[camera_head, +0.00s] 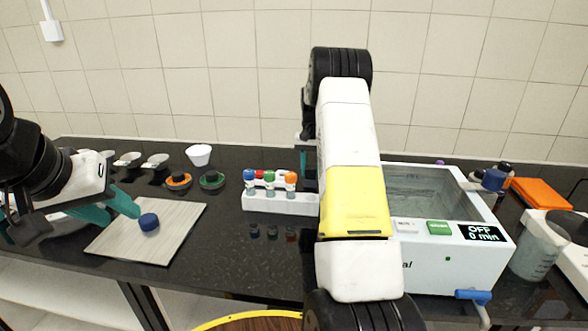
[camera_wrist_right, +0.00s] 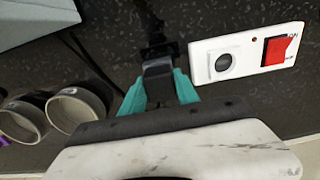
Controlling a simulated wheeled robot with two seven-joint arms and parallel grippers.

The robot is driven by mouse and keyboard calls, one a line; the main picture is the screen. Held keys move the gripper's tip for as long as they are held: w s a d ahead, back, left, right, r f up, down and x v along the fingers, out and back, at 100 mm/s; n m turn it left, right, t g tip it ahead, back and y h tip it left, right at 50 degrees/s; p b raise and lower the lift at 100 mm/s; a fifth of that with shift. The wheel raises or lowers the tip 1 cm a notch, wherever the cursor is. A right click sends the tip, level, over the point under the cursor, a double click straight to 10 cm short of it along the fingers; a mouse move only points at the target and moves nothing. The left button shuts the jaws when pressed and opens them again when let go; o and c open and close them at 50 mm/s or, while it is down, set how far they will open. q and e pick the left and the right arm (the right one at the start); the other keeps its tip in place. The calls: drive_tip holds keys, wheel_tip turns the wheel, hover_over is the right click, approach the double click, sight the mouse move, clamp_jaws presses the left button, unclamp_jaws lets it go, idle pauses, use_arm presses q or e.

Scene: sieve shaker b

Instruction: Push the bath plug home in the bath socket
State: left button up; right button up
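The bath plug (camera_wrist_right: 158,88) is black and sits between the teal fingertips of my right gripper (camera_wrist_right: 160,90), which is shut on it. The bath socket (camera_wrist_right: 222,63) is a round dark recess in a white plate, just right of the plug in the right wrist view. The plug is apart from the socket. In the head view my right arm hides the plug and socket. The white water bath (camera_head: 450,262) stands right of that arm, its display reading OFF, 0 min. My left gripper (camera_head: 118,208) looks open and empty, over the pale board at the left.
A red switch (camera_wrist_right: 280,50) sits on the socket plate. Two grey rings (camera_wrist_right: 76,108) lie left of my right gripper. A blue cap (camera_head: 148,222) lies on the pale board (camera_head: 175,240). A white rack (camera_head: 280,203) holds several capped tubes. A beaker (camera_head: 538,250) stands at the right.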

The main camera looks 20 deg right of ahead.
sight(311, 166)
clamp_jaws()
drive_tip(key=shift+r, duration=3)
drive_tip(key=shift+r, duration=0.1)
drive_tip(key=shift+r, duration=1.45)
drive_tip(key=shift+a+f, duration=0.1)
